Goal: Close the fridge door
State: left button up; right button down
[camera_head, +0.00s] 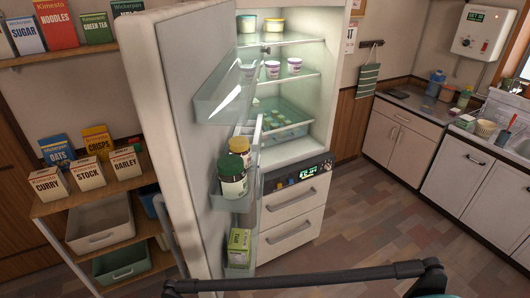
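The fridge (330,75) stands at the centre, its lit interior showing. The fridge door (167,130) is wide open on the left side of the fridge and sticks out toward me. Its inner shelves face right and hold dark jars (232,176) and a green carton (239,246). The lower drawers (291,210) look shut. Neither of my grippers can be made out, and nothing is seen touching the door.
A dark bar crosses the bottom edge, probably part of me. A wooden shelf (110,187) with boxes and bins stands close left of the door. A counter (415,104) with cabinets runs along the right. The floor (375,225) right of the fridge is clear.

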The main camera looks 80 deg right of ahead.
aim_at(180, 61)
jog(key=i+z, duration=0.15)
jog(key=z, duration=0.3)
jog(key=i+j+z, duration=0.1)
jog(key=z, duration=0.35)
jog(key=i+j+z, duration=0.1)
jog(key=z, duration=0.35)
jog(key=j+z, duration=0.3)
jog(key=z, duration=0.15)
jog(key=i+j+z, duration=0.1)
jog(key=z, duration=0.35)
jog(key=j+z, duration=0.3)
jog(key=z, duration=0.15)
jog(key=j+z, duration=0.7)
